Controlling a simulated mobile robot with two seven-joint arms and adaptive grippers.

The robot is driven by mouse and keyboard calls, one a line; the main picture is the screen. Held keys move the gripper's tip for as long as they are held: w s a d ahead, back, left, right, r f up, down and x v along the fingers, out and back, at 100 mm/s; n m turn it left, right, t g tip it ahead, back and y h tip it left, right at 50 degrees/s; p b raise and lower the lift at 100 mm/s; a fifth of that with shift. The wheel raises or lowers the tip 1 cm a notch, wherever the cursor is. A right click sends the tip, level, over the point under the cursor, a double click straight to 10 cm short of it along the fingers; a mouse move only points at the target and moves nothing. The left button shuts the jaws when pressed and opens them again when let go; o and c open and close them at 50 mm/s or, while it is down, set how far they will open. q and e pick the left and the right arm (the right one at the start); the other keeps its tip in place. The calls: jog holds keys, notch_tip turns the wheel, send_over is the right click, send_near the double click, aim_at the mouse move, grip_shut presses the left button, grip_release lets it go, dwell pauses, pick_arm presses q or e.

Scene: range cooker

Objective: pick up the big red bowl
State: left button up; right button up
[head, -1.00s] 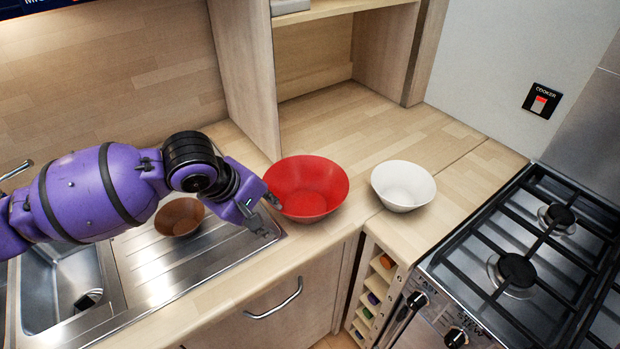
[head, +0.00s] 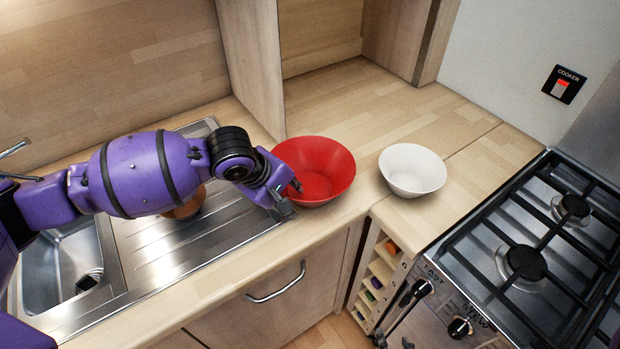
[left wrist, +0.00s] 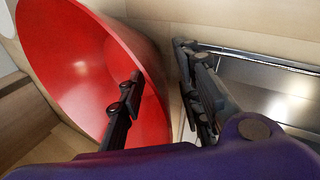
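The big red bowl (head: 322,176) stands upright on the wooden worktop, at the worktop corner beside the draining board. My left gripper (head: 289,199) is at the bowl's left side. In the left wrist view the bowl (left wrist: 85,62) fills the upper left. There the left gripper (left wrist: 155,88) is open, with one finger in front of the bowl's red surface and the other apart from it over the worktop side. I cannot tell whether a finger touches the bowl. My right gripper is not in view.
A white bowl (head: 412,171) stands just right of the red one. A brown bowl (head: 187,207) on the steel draining board (head: 235,232) is partly hidden by my left arm. The gas hob (head: 530,240) is at the right. An upright wooden panel (head: 254,70) rises behind the red bowl.

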aim_at(291, 198)
pick_arm(q)
jog(key=c, duration=0.8)
jog(key=shift+r, duration=0.1)
grip_shut()
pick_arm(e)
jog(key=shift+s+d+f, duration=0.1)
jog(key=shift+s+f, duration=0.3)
pick_arm(q)
jog(key=shift+w+r, duration=0.1)
jog(key=shift+r, duration=0.1)
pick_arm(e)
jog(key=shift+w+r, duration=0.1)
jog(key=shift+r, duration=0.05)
pick_arm(q)
jog(key=shift+r, duration=0.55)
jog(key=s+r, duration=0.1)
jog(key=r, duration=0.1)
jog(key=s+r, duration=0.1)
jog(key=r, duration=0.1)
jog(key=s+d+r+p, duration=0.1)
jog(key=r, duration=0.1)
jog(key=shift+s+r, duration=0.2)
jog(key=shift+s, duration=0.1)
jog(key=s+d+r, duration=0.2)
jog(key=s+r, duration=0.3)
jog(key=s, duration=0.5)
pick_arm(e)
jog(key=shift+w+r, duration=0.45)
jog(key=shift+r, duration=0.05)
